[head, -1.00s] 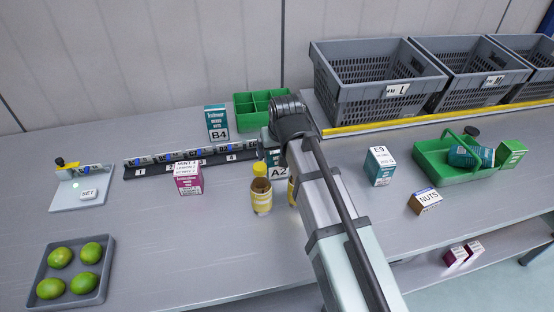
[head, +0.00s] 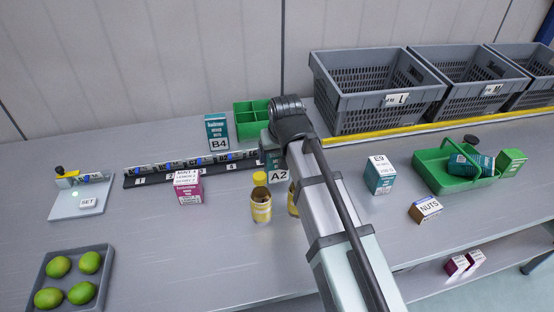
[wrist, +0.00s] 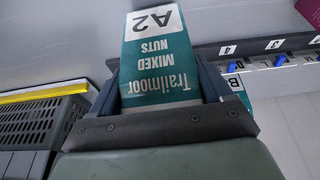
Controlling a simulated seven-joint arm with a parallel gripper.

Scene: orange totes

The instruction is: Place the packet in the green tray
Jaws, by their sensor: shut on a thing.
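A teal and white packet marked A2, "Trailmoor Mixed Nuts" (wrist: 160,60), is in my gripper (wrist: 160,88), with a dark jaw on each side of it in the wrist view. In the head view its A2 label (head: 279,176) shows left of my arm, which hides the rest of it and most of the gripper. A green box with compartments (head: 244,122) stands at the back, just left of my gripper. I cannot tell how far the packet is above the table.
A teal packet B4 (head: 217,132), a pink packet (head: 188,188) and a yellow jar (head: 261,208) stand left of my arm. Grey crates (head: 375,100) stand behind a yellow edge (head: 400,131).

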